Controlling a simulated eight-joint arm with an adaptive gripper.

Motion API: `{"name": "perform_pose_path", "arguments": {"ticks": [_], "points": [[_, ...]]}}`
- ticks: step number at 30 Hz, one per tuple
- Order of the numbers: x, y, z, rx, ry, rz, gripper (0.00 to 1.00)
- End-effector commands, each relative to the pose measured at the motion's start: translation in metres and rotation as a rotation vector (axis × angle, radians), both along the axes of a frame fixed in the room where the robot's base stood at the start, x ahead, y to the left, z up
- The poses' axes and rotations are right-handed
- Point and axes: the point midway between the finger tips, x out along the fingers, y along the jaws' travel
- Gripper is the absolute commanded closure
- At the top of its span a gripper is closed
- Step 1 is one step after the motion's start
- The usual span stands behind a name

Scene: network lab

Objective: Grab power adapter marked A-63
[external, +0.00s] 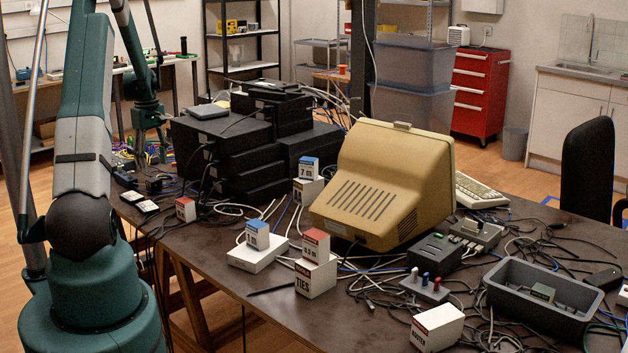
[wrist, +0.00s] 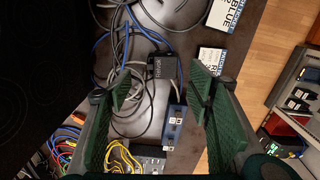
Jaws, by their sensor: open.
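My gripper (wrist: 163,92) is open in the wrist view, with a green ribbed finger on each side and nothing held between them. A black power adapter (wrist: 157,68) with small pale lettering lies between the fingertips as seen from the wrist, among cables. The lettering is too small to read, so I cannot tell whether it says A-63. A blue box (wrist: 174,126) with small white labels lies just below it in the picture.
White boxes marked BLUE (wrist: 226,14) and, partly hidden, R (wrist: 213,60) lie right of the adapter. Grey, blue, red and yellow cables crowd the area. A stack of black equipment (external: 232,150) and a beige monitor (external: 385,180) stand on the table. A grey bin (external: 540,310) is at right.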

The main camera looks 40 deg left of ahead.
Motion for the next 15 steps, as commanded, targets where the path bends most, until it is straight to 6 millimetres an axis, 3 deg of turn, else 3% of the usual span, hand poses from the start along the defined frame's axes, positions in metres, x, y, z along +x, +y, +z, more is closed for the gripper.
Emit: {"name": "perform_pose_path", "arguments": {"ticks": [8, 15], "points": [[0.0, 0.0, -0.001, 0.0, 0.0, 0.0, 0.49], [0.0, 0.0, -0.018, 0.0, 0.0, 0.0, 0.49]]}}
